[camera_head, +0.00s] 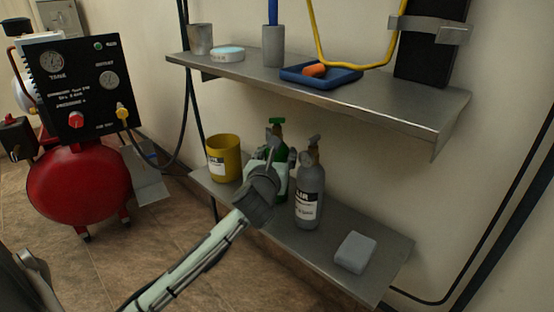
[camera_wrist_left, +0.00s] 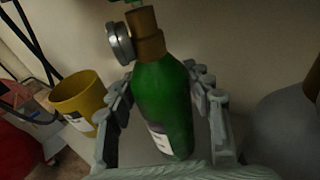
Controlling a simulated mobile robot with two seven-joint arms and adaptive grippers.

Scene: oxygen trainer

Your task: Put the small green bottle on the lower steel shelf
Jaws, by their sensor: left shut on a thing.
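The small green bottle (camera_head: 281,176) is upright at the lower steel shelf (camera_head: 350,273), between a yellow container and a grey bottle. My left gripper (camera_head: 265,178) is in front of it in the head view and hides part of its body. In the left wrist view the green bottle (camera_wrist_left: 168,100) stands between the two fingers of my left gripper (camera_wrist_left: 165,105), which is shut on it. Its brass neck and round grey fitting show at the top. Its base is hidden, so I cannot tell whether it touches the shelf. My right gripper is not in view.
A yellow container (camera_head: 222,158) stands left of the green bottle and a grey bottle (camera_head: 310,190) close on its right. A pale block (camera_head: 355,253) lies at the shelf's right. The upper shelf (camera_head: 400,100) overhangs. A red compressor (camera_head: 80,185) stands left on the floor.

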